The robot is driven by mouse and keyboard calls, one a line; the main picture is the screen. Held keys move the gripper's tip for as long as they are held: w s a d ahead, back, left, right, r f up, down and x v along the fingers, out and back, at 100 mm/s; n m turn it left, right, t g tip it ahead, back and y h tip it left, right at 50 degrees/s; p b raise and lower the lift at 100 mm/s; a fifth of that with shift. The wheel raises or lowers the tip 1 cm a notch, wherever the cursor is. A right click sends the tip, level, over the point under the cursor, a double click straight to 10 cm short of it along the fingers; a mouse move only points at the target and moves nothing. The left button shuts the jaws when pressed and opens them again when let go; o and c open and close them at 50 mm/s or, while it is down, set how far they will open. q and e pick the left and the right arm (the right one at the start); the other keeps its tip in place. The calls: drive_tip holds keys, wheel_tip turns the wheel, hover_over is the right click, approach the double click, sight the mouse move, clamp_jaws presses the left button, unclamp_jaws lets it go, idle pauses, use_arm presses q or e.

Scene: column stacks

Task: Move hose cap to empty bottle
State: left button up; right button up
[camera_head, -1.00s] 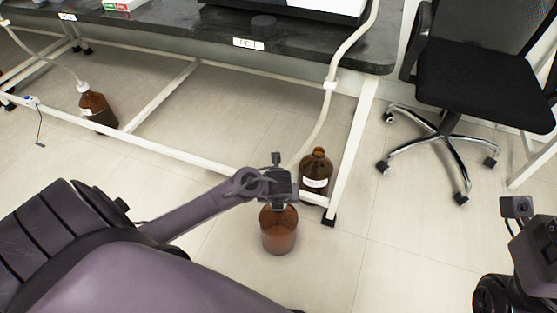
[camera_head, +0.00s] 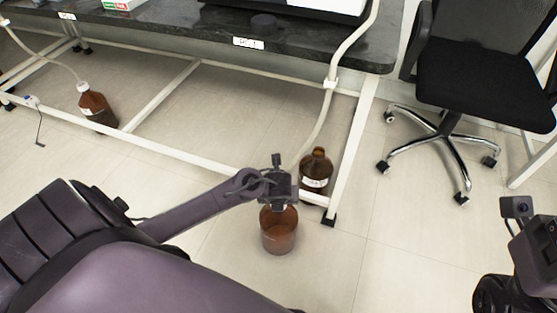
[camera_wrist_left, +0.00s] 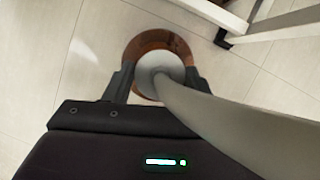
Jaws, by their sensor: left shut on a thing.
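My left gripper (camera_head: 279,203) is shut on the white hose cap (camera_wrist_left: 160,66), with the grey hose (camera_wrist_left: 215,115) running from it. The cap is hidden behind the gripper in the head view. A brown glass bottle (camera_head: 279,238) stands upright on the floor directly below this gripper. In the left wrist view the bottle (camera_wrist_left: 136,50) rings the cap; I cannot tell whether cap and neck touch. A second, darker brown bottle (camera_head: 317,172) with a white label stands just behind, with its neck uncapped. My right arm shows at the right edge; its fingers are not clear.
The bench (camera_head: 150,32) has a white lower frame (camera_head: 190,153) and a leg (camera_head: 350,150) close to the bottles. Another brown bottle (camera_head: 97,108) with a capped hose stands far left. A black office chair (camera_head: 480,85) is at right.

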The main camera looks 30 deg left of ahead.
use_arm(q)
drive_tip(key=shift+f, duration=0.4)
idle(0.5)
drive_tip(key=o, duration=1.1)
drive_tip(key=shift+c, duration=0.2)
